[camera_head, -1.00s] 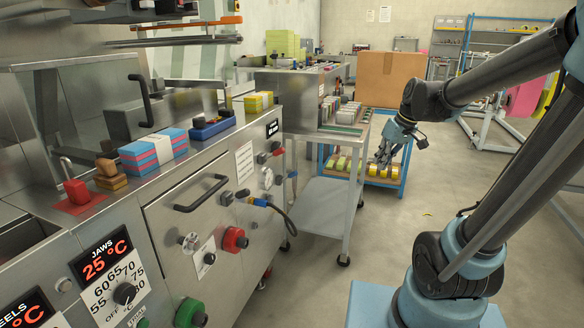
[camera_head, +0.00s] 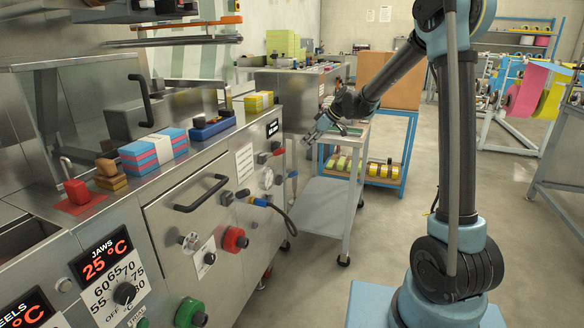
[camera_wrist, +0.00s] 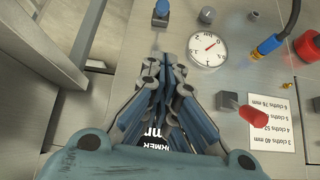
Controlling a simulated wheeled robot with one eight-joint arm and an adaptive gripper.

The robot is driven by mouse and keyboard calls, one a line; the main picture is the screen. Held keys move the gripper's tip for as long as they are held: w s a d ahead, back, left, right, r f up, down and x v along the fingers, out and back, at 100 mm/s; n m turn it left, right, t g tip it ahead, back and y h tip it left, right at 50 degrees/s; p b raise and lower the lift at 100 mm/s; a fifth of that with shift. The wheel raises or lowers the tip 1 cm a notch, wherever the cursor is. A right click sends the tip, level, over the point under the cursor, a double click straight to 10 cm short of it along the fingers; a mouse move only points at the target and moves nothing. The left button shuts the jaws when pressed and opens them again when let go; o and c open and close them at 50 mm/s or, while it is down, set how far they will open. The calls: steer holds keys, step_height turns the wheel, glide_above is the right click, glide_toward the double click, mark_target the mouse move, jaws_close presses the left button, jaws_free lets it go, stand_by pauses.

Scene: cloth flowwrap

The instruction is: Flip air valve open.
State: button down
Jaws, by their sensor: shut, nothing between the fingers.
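No label reading air valve is legible. On the steel machine front, a red-tipped handle (camera_head: 278,151) sticks out above the round white pressure gauge (camera_head: 267,178). A small blue handle (camera_head: 293,173) is to the gauge's right. The wrist view shows the red handle (camera_wrist: 253,115) on a grey body, the gauge (camera_wrist: 207,50) and the blue handle (camera_wrist: 162,8) at the top. My gripper (camera_head: 311,134) is shut and empty, right of the red handle and apart from it in the picture. In the wrist view its fingertips (camera_wrist: 165,62) are together, left of the gauge.
A blue hose fitting (camera_wrist: 268,45) is close to the gauge, with a dark hose (camera_head: 283,215) hanging below. A red knob (camera_head: 235,239) and a bar handle (camera_head: 201,194) project from the front.

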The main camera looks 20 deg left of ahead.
steer(key=shift+w+a+f+n, duration=0.15)
steer(key=shift+a+f, duration=0.1)
steer(key=shift+a, duration=0.3)
steer(key=shift+w+a+f+n, duration=0.2)
steer(key=shift+a+f, duration=0.05)
steer(key=shift+a, duration=0.35)
steer(key=shift+w+a+f+n, duration=0.15)
steer(key=shift+a+f, duration=0.1)
steer(key=shift+a, duration=0.3)
glide_above(288, 177)
steer(key=w, duration=0.1)
steer(key=f, duration=0.7)
steer(key=shift+a+f, duration=0.2)
steer(key=shift+a, duration=0.2)
steer(key=shift+d+f, duration=0.4)
steer(key=shift+f, duration=0.25)
steer(key=shift+d+f, duration=0.4)
steer(key=shift+f, duration=0.2)
steer(key=shift+d+f, duration=0.3)
steer(key=shift+f, duration=0.15)
steer(key=shift+s+f+y, duration=0.1)
steer(key=shift+y, duration=0.3)
